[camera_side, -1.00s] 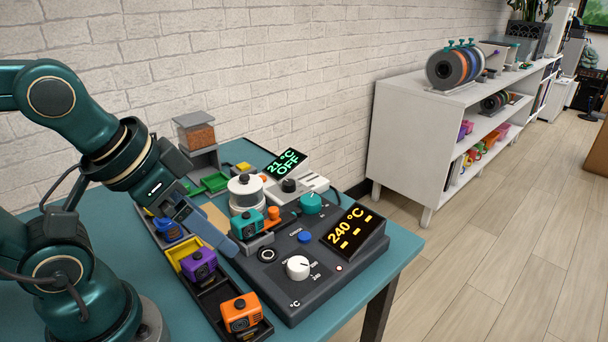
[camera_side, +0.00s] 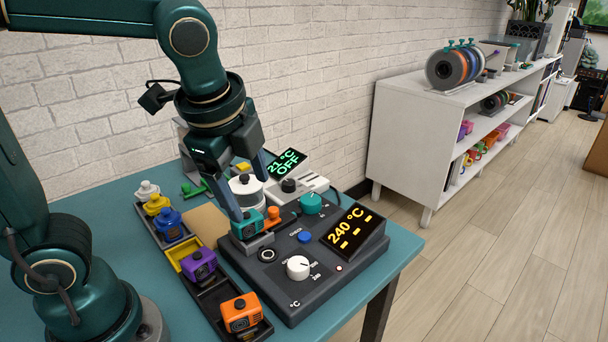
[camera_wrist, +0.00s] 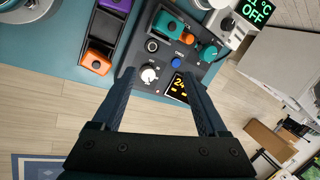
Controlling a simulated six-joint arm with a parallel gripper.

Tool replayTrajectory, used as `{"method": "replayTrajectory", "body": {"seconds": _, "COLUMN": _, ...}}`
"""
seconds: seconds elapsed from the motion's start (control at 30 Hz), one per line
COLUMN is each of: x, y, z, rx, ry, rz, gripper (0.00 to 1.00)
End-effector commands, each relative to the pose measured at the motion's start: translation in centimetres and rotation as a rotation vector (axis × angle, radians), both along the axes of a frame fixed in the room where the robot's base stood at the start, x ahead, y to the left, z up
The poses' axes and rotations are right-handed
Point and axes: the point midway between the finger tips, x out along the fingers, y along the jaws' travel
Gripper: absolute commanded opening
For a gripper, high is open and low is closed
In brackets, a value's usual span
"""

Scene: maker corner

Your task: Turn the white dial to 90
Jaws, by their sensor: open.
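The white dial (camera_side: 298,267) stands on the front of a dark control box (camera_side: 325,282), with small scale marks beside it. In the wrist view the dial (camera_wrist: 149,74) appears between my fingers. My gripper (camera_side: 248,196) is open and empty, pointing down near the teal block (camera_side: 248,224), behind and left of the dial and apart from it. Its two fingers also show in the wrist view (camera_wrist: 158,76). The box's display (camera_side: 352,229) reads 240 °C in yellow with dashes below. The dial's exact setting is too small to read.
A teal knob (camera_side: 311,203), a blue button (camera_side: 304,236) and an orange knob (camera_side: 273,214) are near the dial. A second display (camera_side: 286,163) reads 21 °C OFF. A tray with purple (camera_side: 198,264) and orange (camera_side: 240,313) blocks lies left. The table's right front corner is bare.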

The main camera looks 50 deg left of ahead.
Motion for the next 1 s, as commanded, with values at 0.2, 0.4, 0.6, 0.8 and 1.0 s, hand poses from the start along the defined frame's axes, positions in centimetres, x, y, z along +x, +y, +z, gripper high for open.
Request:
{"method": "replayTrajectory", "body": {"seconds": 0.2, "x": 3.8, "y": -2.5, "z": -3.0, "rx": 0.191, "ry": 0.186, "rz": -0.352, "gripper": 0.76}}
{"method": "replayTrajectory", "body": {"seconds": 0.4, "x": 5.3, "y": -5.0, "z": -6.6, "rx": 0.292, "ry": 0.304, "rz": -0.526, "gripper": 0.76}}
{"method": "replayTrajectory", "body": {"seconds": 0.6, "x": 4.9, "y": -6.4, "z": -9.1, "rx": 0.318, "ry": 0.370, "rz": -0.582, "gripper": 0.76}}
{"method": "replayTrajectory", "body": {"seconds": 0.8, "x": 4.8, "y": -5.9, "z": -11.0, "rx": 0.321, "ry": 0.378, "rz": -0.590, "gripper": 0.76}}
{"method": "replayTrajectory", "body": {"seconds": 1.0, "x": 5.1, "y": -5.0, "z": -13.2, "rx": 0.320, "ry": 0.377, "rz": -0.587, "gripper": 0.76}}
